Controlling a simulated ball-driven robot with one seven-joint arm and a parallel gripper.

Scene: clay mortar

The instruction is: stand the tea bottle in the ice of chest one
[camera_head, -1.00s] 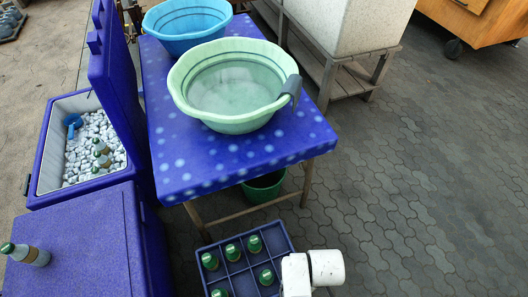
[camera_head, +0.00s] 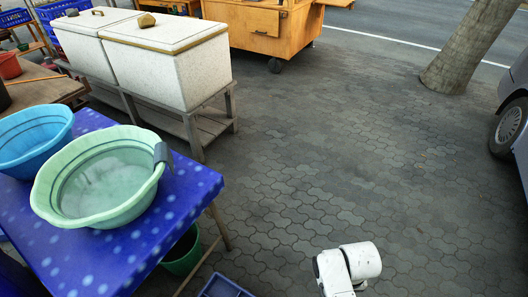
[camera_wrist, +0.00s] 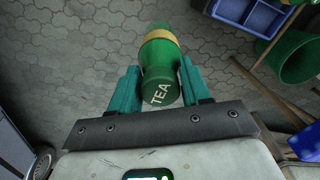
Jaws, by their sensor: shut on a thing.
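My gripper (camera_wrist: 160,78) is shut on the tea bottle (camera_wrist: 162,58), its teal fingers on either side of it. The bottle is green with a yellow band, and its cap end, marked TEA, faces the wrist camera. The bottle is held over grey paving. In the head view only a white part of my arm shows at the bottom; the gripper and bottle are out of that picture. No open chest with ice shows now.
A blue table (camera_head: 185,195) holds a pale green basin (camera_head: 140,205) and a blue basin (camera_head: 50,122). A green bucket (camera_head: 183,255) and blue crate (camera_head: 222,287) stand below. White chests (camera_head: 170,85) have closed lids.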

